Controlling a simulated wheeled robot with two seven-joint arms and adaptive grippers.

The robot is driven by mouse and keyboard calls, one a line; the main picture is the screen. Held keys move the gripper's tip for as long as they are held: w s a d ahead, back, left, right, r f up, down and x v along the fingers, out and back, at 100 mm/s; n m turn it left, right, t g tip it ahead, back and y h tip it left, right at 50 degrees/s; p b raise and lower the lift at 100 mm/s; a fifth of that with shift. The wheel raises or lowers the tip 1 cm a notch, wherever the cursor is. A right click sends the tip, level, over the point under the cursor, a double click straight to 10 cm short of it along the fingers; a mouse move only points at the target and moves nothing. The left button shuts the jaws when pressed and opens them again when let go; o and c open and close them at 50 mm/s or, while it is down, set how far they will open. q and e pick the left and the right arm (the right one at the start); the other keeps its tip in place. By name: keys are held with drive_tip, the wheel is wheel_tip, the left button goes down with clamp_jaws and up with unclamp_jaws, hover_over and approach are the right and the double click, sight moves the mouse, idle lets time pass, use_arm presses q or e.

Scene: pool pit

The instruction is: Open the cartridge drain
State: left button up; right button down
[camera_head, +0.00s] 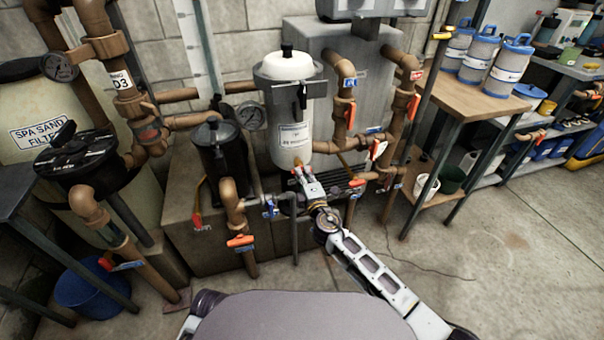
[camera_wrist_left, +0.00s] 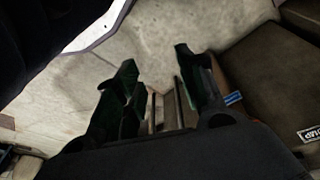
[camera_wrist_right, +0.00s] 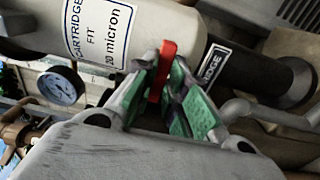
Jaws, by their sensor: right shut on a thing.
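The white cartridge filter housing (camera_head: 291,125) stands upright in the middle of the head view. Its label also shows in the right wrist view (camera_wrist_right: 97,35). My right gripper (camera_head: 301,173) is at the lower end of the housing. In the right wrist view its green-padded fingers (camera_wrist_right: 168,75) are shut on a red handle (camera_wrist_right: 167,58). A tag ending in "RIDGE" (camera_wrist_right: 213,65) is just beside it; the rest of its text is hidden. The valve body behind the fingers is hidden. My left gripper (camera_wrist_left: 155,60) is open and empty in the left wrist view, above bare floor.
Brown pipes with orange-handled valves (camera_head: 350,112) stand right of the housing. A black strainer (camera_head: 221,150) and a pressure gauge (camera_head: 251,117) are to its left. A blue bucket (camera_head: 88,290) stands at lower left. The floor at right (camera_head: 500,260) is clear.

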idle(0.4)
use_arm(q)
drive_tip(key=s+a+f+p, duration=0.2)
drive_tip(key=f+p, duration=0.1)
drive_tip(key=f, duration=0.4)
drive_tip(key=s+a+f+p, duration=0.2)
drive_tip(key=f+p, duration=0.1)
drive_tip(key=f, duration=0.3)
drive_tip(key=s+a+f+y+p, duration=0.1)
drive_tip(key=s+a+f+p, duration=0.1)
drive_tip(key=f, duration=0.5)
drive_tip(key=shift+a+f+p, duration=0.35)
drive_tip(key=shift+a+p, duration=0.2)
drive_tip(key=shift+a, duration=0.05)
use_arm(e)
drive_tip(key=shift+f+n, duration=0.1)
drive_tip(key=shift+n, duration=9.2)
